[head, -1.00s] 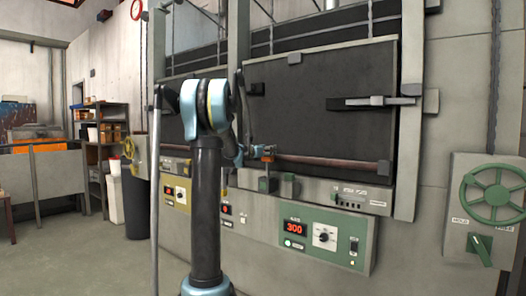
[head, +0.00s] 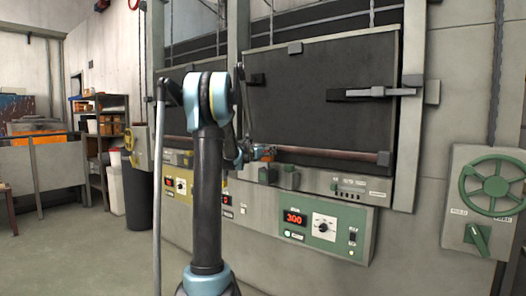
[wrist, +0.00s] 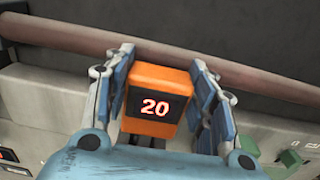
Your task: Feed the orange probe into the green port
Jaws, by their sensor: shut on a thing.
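The orange probe (wrist: 155,100) is a boxy block with a lit "20" on its face. In the wrist view it sits between the blue finger pads of my gripper (wrist: 160,95), which is shut on it. Green blocks on the ledge show at the lower right of the wrist view (wrist: 290,158), to the right of the probe. I cannot tell which green part is the port.
The reddish horizontal bar (head: 330,156) runs along the bottom of the dark oven door (head: 320,95), close behind the probe. A dark block (head: 268,175) stands on the ledge under my gripper. The green panel (head: 325,228) reads 300. A green handwheel (head: 492,188) is at right.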

